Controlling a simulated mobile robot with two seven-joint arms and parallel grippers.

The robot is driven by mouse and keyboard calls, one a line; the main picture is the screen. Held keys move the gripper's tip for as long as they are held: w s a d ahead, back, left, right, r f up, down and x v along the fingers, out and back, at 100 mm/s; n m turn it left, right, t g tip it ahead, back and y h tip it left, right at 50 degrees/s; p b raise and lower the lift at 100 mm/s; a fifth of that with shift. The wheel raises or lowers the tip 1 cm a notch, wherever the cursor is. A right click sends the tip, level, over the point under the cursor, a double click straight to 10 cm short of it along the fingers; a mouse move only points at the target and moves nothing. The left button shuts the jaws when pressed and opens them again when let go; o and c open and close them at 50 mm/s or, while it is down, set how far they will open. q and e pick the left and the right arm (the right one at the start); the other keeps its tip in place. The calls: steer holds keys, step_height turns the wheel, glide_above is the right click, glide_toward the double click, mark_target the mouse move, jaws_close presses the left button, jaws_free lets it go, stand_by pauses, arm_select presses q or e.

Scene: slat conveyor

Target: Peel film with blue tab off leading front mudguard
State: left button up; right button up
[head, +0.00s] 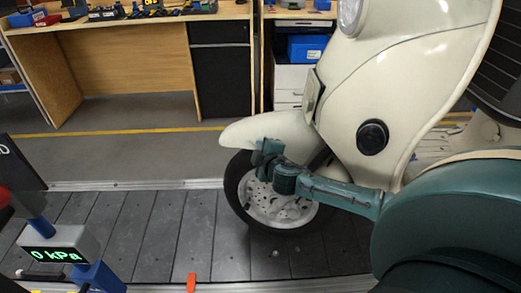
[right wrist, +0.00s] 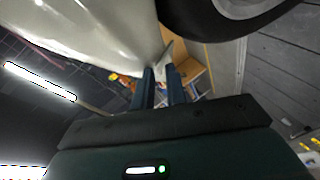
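The cream front mudguard (head: 243,132) of the scooter sits over the front wheel (head: 262,205) in the head view. My right gripper (head: 262,153) reaches in from the right and is close against the mudguard's side, above the wheel; I cannot tell if it touches. In the right wrist view its two dark fingers (right wrist: 163,82) stand a little apart, with a narrow gap between them. A pale pointed piece (right wrist: 168,52) shows just beyond the fingertips; I cannot tell if it is film or mudguard. No blue tab can be made out. My left gripper is not in view.
The scooter (head: 405,75) stands on the dark slat conveyor (head: 130,235). A gauge reading 0 kPa (head: 60,250) stands at the lower left. A small orange marker (head: 191,282) is at the conveyor's near edge. A wooden workbench (head: 125,70) stands behind; slats left of the wheel are clear.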

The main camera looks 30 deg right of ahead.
jaws_close()
step_height(320, 180, up, 8)
steer(key=s+p, duration=0.2)
steer(key=p, duration=0.3)
steer(key=shift+s+f+p, duration=0.15)
steer(key=shift+s+p, duration=0.05)
steer(key=shift+p, duration=0.15)
steer(key=shift+d, duration=0.1)
step_height(320, 180, up, 8)
steer(key=s, duration=0.2)
steer(key=shift+s+f, duration=0.15)
steer(key=shift+s, duration=0.05)
stand_by(0.4)
step_height(320, 180, up, 8)
steer(key=s, duration=0.2)
steer(key=shift+s+f, duration=0.25)
